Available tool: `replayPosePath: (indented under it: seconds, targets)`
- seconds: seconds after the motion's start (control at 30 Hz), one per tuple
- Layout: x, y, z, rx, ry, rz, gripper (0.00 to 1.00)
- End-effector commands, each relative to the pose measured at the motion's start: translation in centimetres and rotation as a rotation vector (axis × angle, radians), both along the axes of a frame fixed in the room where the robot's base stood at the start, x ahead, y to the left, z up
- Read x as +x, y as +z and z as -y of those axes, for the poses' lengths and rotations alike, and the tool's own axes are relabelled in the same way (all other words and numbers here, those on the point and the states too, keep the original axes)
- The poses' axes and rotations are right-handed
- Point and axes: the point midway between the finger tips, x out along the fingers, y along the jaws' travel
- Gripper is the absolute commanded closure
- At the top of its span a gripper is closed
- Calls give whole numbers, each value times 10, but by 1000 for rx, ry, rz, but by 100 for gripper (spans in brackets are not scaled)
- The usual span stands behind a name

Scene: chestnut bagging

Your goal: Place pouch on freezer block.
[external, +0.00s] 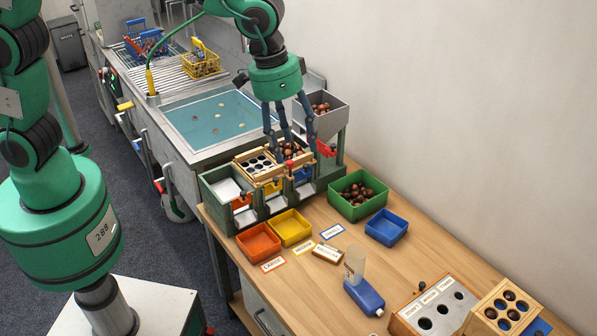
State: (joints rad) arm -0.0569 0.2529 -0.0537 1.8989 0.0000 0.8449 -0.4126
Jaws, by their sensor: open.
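My gripper (288,150) is at the sorting stand, its fingers spread and pointing down over the chestnuts in the wooden-framed tray. I see no pouch between the fingers, though the tips are partly hidden against the tray. A blue block with a white cap (366,297), perhaps the freezer block, lies on the wooden table, well to the right of and nearer than my gripper. A pale translucent upright thing with a tan band (355,262) stands at its back edge. I cannot tell whether this is the pouch, or whether it rests on the block or behind it.
The green sorting stand (222,215) holds a holed tray. Orange (258,243), yellow (289,228), blue (386,227) and green (358,195) bins stand around it. Label cards (333,232) lie on the table. A wooden holed box (433,308) stands at front right. A water basin (210,118) is behind.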

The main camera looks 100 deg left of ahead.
Motion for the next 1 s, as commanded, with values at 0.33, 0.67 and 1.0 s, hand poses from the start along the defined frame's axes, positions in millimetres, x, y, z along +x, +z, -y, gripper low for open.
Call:
replayPosePath:
  seconds: [0.33, 0.67, 1.0]
  targets:
    - [-81, 63, 12, 23, -96, 63, 43]
    - [-161, 102, 22, 49, -187, 121, 43]
    - [-244, 121, 29, 79, -278, 180, 43]
